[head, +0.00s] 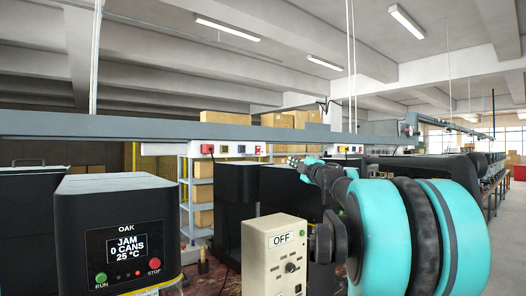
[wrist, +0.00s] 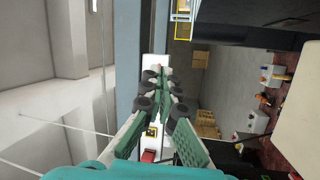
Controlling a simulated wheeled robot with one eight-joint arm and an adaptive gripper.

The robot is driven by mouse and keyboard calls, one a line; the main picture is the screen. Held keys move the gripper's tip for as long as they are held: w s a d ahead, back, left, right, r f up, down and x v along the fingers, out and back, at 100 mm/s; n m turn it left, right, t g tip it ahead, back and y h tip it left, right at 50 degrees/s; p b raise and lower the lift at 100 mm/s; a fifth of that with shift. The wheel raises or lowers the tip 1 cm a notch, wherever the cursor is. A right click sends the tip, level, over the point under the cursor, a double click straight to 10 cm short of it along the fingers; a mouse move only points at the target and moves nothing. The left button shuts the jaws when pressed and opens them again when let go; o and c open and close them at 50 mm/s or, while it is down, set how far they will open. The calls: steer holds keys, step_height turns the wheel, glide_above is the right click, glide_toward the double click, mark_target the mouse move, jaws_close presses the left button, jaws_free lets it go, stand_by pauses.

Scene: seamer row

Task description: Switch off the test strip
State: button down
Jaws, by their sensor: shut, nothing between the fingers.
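Two white power strips hang along the grey overhead rail (head: 180,127) in the head view. The left strip (head: 228,148) carries a red part and dark and yellow sockets. The right strip (head: 350,149) also has a red part and is partly hidden behind my arm. I cannot read which one is the test strip. My gripper (head: 295,161) is shut and empty, raised just below the rail between the two strips. In the wrist view, my gripper (wrist: 163,84) lies over a white strip (wrist: 154,68), with a red part (wrist: 149,155) and yellow socket below. Contact cannot be told.
A beige box (head: 274,258) with a knob and an OFF label stands in front. Shelving with cartons (head: 203,193) is behind. Thin cords hang from the ceiling.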

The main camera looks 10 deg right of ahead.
mark_target(258, 147)
steer(key=a+r+n+g+y, duration=0.1)
steer(key=n+y, duration=0.1)
steer(key=s+a+r+n+g+y, duration=0.1)
steer(key=a+r+n+y, duration=0.1)
steer(key=n, duration=0.1)
steer(key=shift+a+g, duration=0.1)
steer(key=shift+g, duration=0.3)
steer(key=x, duration=1.4)
steer(key=shift+s+a+r, duration=0.1)
steer(key=shift+s+r, duration=0.05)
steer(key=shift+r, duration=0.05)
steer(key=shift+w+a+r, duration=0.15)
steer(key=shift+w+r, duration=0.05)
steer(key=shift+w, duration=0.1)
